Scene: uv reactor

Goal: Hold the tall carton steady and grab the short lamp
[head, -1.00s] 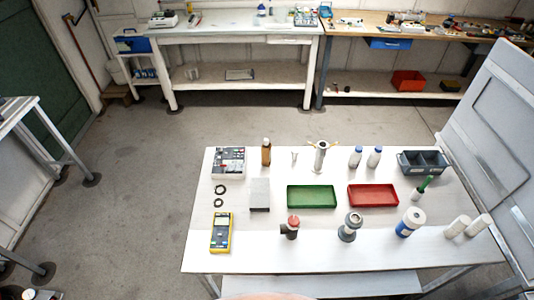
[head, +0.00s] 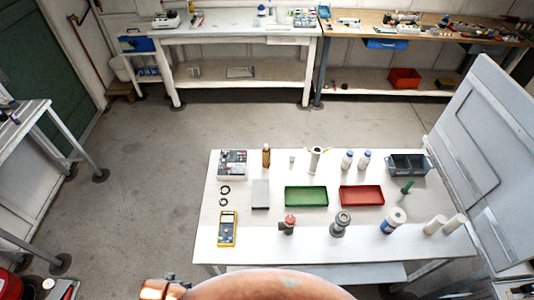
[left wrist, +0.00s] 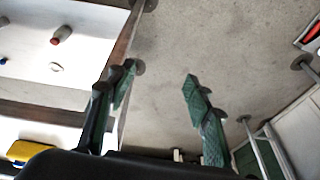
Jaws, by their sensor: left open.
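I cannot make out a thing that is clearly the tall carton or the short lamp. A small grey-white block (head: 261,194) stands on the white table left of the green tray. Two white cylinders (head: 435,225) (head: 455,223) stand close together near the table's right front corner. My left gripper (left wrist: 160,74) shows in the left wrist view, with its green fingers spread apart over bare floor and nothing between them. It is clear of the table. My right gripper is in neither view.
The white table (head: 270,244) holds a green tray (head: 306,196), a red tray (head: 361,195), a dark divided bin (head: 407,165), a yellow meter (head: 228,228) and several bottles. A large grey panel (head: 480,130) stands at its right. Floor left of the table is open.

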